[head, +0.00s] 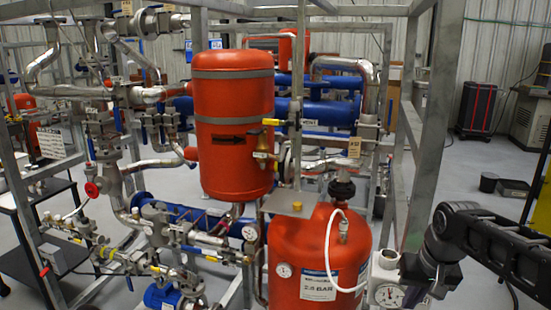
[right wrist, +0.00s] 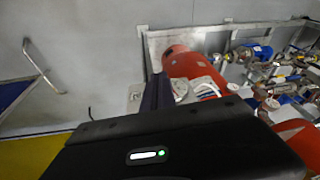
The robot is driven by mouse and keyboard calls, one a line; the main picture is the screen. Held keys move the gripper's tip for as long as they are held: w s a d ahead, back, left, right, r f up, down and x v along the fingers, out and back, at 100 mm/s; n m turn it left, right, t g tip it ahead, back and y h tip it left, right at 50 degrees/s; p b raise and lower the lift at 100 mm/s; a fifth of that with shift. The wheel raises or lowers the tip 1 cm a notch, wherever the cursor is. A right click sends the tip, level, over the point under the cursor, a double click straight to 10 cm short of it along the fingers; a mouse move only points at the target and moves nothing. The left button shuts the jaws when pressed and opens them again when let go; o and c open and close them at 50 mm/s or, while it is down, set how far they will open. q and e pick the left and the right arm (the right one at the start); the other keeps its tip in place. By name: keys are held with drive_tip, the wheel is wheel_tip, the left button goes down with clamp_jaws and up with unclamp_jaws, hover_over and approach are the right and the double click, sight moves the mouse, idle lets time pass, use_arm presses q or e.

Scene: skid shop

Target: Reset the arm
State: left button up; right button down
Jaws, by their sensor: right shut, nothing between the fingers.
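My right arm comes in from the right in the head view, bent at a dark wrist joint. My right gripper (head: 412,282) is low at the right, beside a white box with a round gauge (head: 388,294). In the right wrist view the dark fingers (right wrist: 157,88) are together with nothing between them. There they point toward the skid, close to the white box and gauge; I cannot tell whether they touch. My left gripper is not in the head view.
A lower red tank (head: 318,255) stands left of the gripper, with a white hose above it. An upper red tank (head: 232,140) hangs behind. A grey frame post (head: 427,135) rises near my arm.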

drive_tip(key=s+a+f+y+b, duration=0.15)
drive_tip(key=a+f, duration=0.35)
drive_tip(key=f, duration=0.5)
drive_tip(key=s+a+f+n+g+y, duration=0.1)
drive_tip(key=s+a+f, duration=0.1)
drive_tip(key=a+f, duration=0.5)
drive_tip(key=s+a+f+y, duration=0.1)
drive_tip(key=a+f, duration=0.2)
drive_tip(key=f, duration=0.9)
drive_tip(key=s+a+f, duration=0.3)
drive_tip(key=s+f, duration=0.4)
drive_tip(key=s, duration=0.3)
drive_tip(key=s+a+f+g+b, duration=0.1)
drive_tip(key=s+a+f, duration=0.3)
drive_tip(key=s+f, duration=0.4)
drive_tip(key=s, duration=0.3)
drive_tip(key=shift+s+f+m+g, duration=0.2)
drive_tip(key=shift+f+m+g, duration=0.05)
drive_tip(key=shift+m+g, duration=0.05)
drive_tip(key=shift+w+b, duration=0.1)
drive_tip(key=shift+b, duration=0.2)
